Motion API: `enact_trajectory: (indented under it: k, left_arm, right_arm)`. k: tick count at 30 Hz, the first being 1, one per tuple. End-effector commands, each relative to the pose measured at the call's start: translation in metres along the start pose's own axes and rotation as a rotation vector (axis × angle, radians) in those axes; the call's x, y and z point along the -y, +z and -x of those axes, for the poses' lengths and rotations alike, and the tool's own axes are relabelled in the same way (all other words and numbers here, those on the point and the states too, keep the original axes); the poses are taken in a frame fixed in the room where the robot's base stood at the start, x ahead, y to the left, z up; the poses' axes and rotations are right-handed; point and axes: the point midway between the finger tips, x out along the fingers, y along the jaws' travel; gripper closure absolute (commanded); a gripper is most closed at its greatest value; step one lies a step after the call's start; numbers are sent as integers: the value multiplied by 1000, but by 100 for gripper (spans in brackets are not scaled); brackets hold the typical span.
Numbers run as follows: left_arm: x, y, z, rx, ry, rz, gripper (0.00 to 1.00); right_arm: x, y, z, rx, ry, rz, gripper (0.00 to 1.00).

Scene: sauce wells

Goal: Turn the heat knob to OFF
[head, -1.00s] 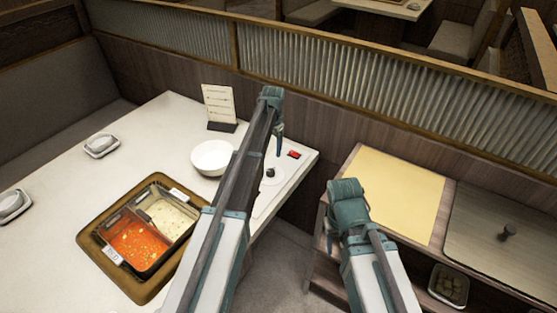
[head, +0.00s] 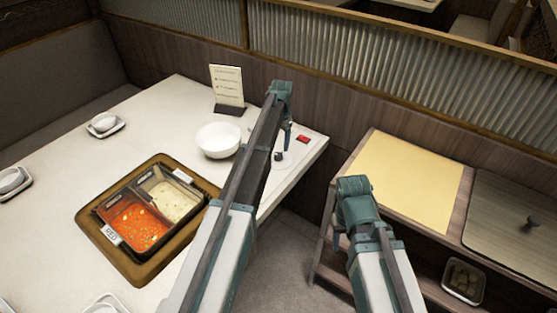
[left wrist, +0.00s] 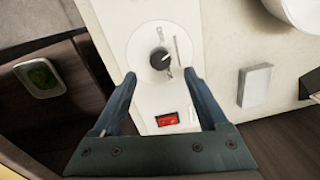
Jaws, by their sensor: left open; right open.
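The heat knob (left wrist: 159,58) is a small black dial on a round white plate (left wrist: 140,40) on the table's edge strip, with a light mark on its top. In the head view the knob (head: 278,156) shows just right of my left forearm. My left gripper (left wrist: 161,82) is open and empty, its two fingers on either side of the knob in the left wrist view; I cannot tell whether they touch it. In the head view the left gripper (head: 287,140) points down by the knob. My right gripper (head: 352,225) is over the side shelf's near edge, away from the knob.
A red switch (left wrist: 167,119) sits beside the knob. A white bowl (head: 218,139), a menu stand (head: 227,88) and a pot of red and pale soup (head: 166,183) are on the table. A side shelf with a yellow board (head: 415,185) stands at right.

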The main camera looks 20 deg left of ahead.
Motion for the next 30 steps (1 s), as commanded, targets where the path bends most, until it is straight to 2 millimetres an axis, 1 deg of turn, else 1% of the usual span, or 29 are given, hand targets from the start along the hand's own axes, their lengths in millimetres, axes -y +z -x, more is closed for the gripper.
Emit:
enact_trajectory:
  k: [1,9,12,16,24,25,29,30]
  left_arm:
    - [0,0,-15,0,0,0,24]
    - [0,0,-52,0,0,0,24]
    - [0,0,-62,0,0,0,24]
    - [0,0,-68,0,0,0,24]
    - [0,0,-67,0,0,0,24]
    - [0,0,-67,0,0,0,26]
    - [0,0,-67,0,0,0,49]
    - [0,0,-67,0,0,0,56]
  right_arm:
    - [1,-1,-15,0,0,0,50]
    - [5,-3,-52,0,0,0,50]
    - [6,-4,-62,0,0,0,50]
    - [6,-4,-67,0,0,1,50]
    - [6,-4,-66,0,0,1,50]
    - [6,-4,-66,0,0,1,50]
    - [6,-4,-66,0,0,0,50]
    - [6,-4,-66,0,0,0,50]
